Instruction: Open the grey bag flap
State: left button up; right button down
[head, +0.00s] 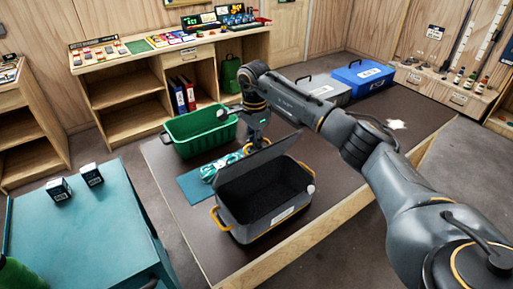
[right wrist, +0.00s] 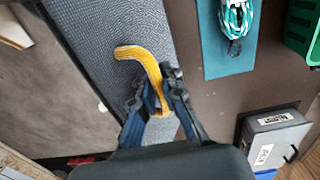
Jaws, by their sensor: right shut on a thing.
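The grey bag (head: 288,214) stands on the dark table, with yellow handles and a pale label on its front. Its dark inside shows from above. The grey flap (head: 250,165) is raised and tilted up along the bag's far side. My right gripper (head: 256,143) is behind the flap's upper edge. In the right wrist view my right gripper (right wrist: 158,92) is shut on the yellow pull loop (right wrist: 149,62) of the flap (right wrist: 108,38). The fingers partly hide the loop. My left gripper is not in view.
A green crate (head: 180,133) and a blue mat (head: 192,184) with a coiled teal rope (head: 213,168) are beside the bag. Grey (head: 322,88) and blue (head: 362,75) cases stand at the table's far end. A teal bench (head: 85,235) is at left.

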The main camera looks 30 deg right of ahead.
jog(key=shift+w+a+r, duration=0.1)
jog(key=shift+w+r, duration=0.15)
jog(key=shift+w, duration=0.55)
